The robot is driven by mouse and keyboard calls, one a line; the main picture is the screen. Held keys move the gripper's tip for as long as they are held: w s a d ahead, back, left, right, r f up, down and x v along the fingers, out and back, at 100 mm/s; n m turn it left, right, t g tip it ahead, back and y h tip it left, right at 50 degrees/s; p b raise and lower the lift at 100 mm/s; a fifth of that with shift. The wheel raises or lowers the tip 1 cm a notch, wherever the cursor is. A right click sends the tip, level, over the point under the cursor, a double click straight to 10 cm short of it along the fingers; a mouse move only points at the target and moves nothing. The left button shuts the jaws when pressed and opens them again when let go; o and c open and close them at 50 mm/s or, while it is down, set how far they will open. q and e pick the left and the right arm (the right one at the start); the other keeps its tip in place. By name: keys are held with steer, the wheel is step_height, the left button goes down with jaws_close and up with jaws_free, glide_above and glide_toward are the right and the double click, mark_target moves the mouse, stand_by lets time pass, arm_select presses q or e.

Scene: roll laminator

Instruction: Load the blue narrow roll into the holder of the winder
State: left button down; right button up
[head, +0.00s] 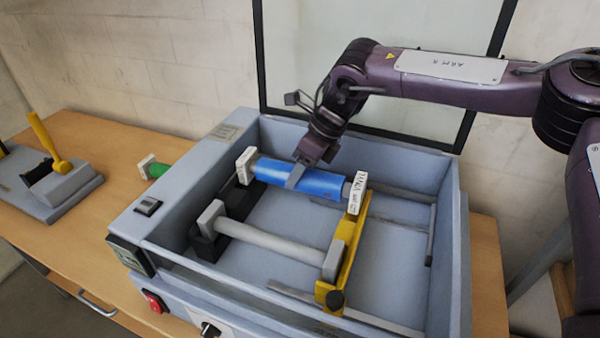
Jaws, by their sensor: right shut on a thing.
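The blue narrow roll (325,183), with white end blocks, is inside the grey winder (228,132), towards its back wall. My right gripper (300,170) comes down from above and is shut on the roll near its middle. The roll's right end block is at the far end of the yellow bar (347,240), and its left end block is above the dark holder bracket (240,201). I cannot tell whether the ends touch their supports. In front, a pale bare roller (270,241) spans from a black bracket to the yellow bar. My left gripper is not in view.
A grey device with a yellow lever (50,145) stands at the far left. A framed panel (400,118) stands behind the winder. The winder's right interior has free room around metal rails.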

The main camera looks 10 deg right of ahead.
steer(key=shift+w+f, duration=0.1)
steer(key=shift+f, duration=0.65)
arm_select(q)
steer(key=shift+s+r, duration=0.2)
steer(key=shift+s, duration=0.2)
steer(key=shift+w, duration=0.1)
arm_select(e)
steer(key=shift+f, duration=0.2)
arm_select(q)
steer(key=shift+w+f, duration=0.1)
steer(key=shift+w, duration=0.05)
arm_select(e)
steer(key=shift+f, duration=0.2)
steer(key=shift+f, duration=0.25)
steer(key=o, duration=1.3)
